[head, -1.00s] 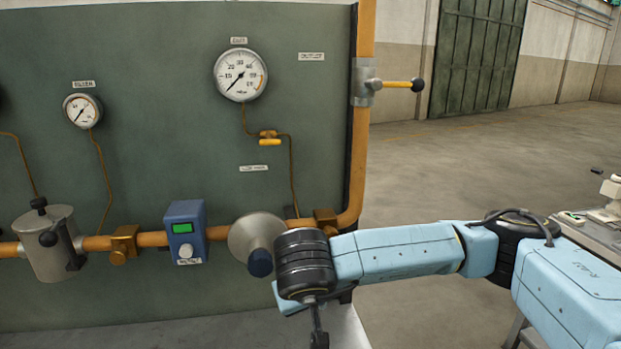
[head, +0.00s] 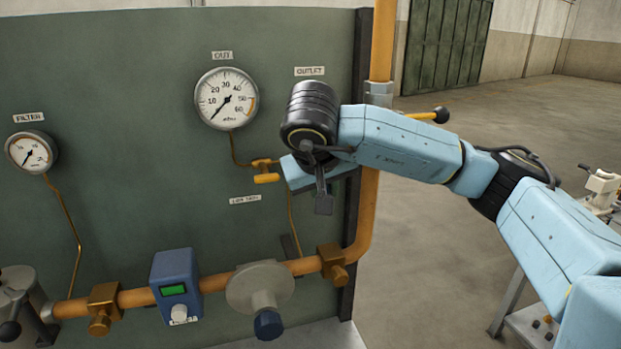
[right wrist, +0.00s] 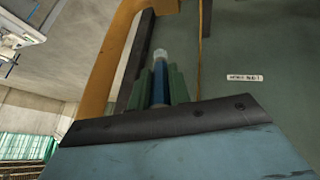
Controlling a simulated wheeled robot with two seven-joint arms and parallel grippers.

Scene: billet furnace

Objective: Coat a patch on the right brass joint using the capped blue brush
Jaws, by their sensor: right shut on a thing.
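The right brass joint (head: 333,264) is on the orange pipe, just left of where the pipe bends upward. In the right wrist view, my right gripper (right wrist: 161,78) is shut on the blue brush (right wrist: 159,78), between its green fingers. A pale, translucent cap (right wrist: 160,54) shows at the brush's far end. In the head view, my right arm is in front of the panel's upper right, with the wrist above the joint; the fingers and brush cannot be made out there. The joint cannot be made out in the wrist view. My left gripper is not in view.
A left brass joint (head: 103,306), a blue box with a green display (head: 176,285) and a grey disc-shaped fitting with a blue knob (head: 260,290) line the pipe. A thin tube with a yellow valve (head: 266,172) is beside my wrist.

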